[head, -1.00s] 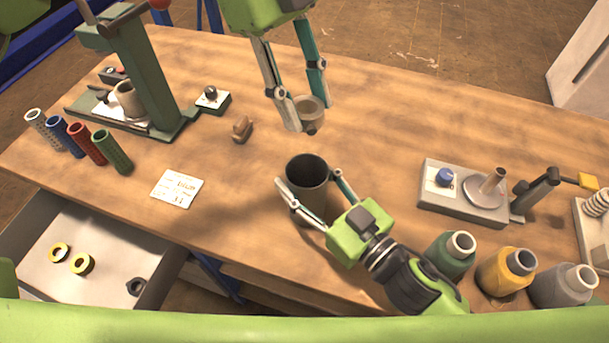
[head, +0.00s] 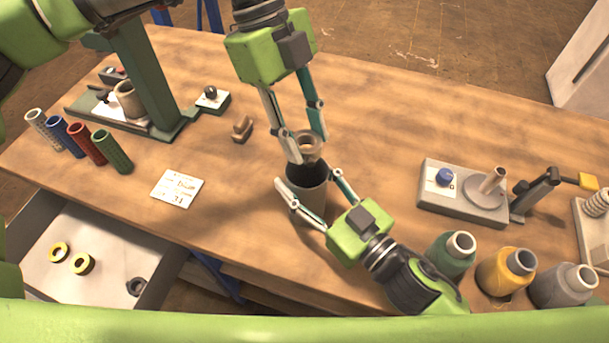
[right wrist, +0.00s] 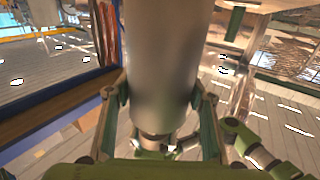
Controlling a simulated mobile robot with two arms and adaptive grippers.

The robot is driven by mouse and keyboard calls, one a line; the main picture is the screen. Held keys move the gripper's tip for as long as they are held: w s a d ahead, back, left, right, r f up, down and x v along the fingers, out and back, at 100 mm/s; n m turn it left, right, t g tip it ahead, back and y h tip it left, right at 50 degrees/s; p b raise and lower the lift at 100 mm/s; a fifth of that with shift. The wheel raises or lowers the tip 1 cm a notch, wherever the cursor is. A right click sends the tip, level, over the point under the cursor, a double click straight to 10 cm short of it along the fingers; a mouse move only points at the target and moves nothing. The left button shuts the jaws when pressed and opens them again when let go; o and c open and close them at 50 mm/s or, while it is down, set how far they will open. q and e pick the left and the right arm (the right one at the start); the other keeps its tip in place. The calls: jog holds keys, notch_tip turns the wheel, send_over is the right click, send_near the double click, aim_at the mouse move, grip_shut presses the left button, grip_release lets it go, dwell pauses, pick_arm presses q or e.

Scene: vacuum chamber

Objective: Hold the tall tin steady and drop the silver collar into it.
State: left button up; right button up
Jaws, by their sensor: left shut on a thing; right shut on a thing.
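The tall tin (head: 311,201), a dark grey cylinder with a dark open mouth, stands upright on the table. My right gripper (head: 308,179) is shut on it, one finger on each side near the top. The tin also fills the middle of the right wrist view (right wrist: 162,60), between the fingers. The silver collar (head: 310,144), a short ring, is held in my left gripper (head: 308,147), which comes down from above. The collar overlaps the far part of the tin's mouth and hides its far rim. I cannot tell whether its lower edge is inside the mouth.
A green press (head: 150,75) and several coloured tubes (head: 112,151) stand at the left, a white card (head: 177,188) nearer. An open drawer (head: 100,240) holds rings.

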pick_arm(q)
jog(key=shift+f, duration=0.85)
jog(key=o, duration=1.4)
jog(key=v, duration=1.2)
pick_arm(e)
jog(key=o, duration=1.3)
jog(key=shift+c, duration=0.2)
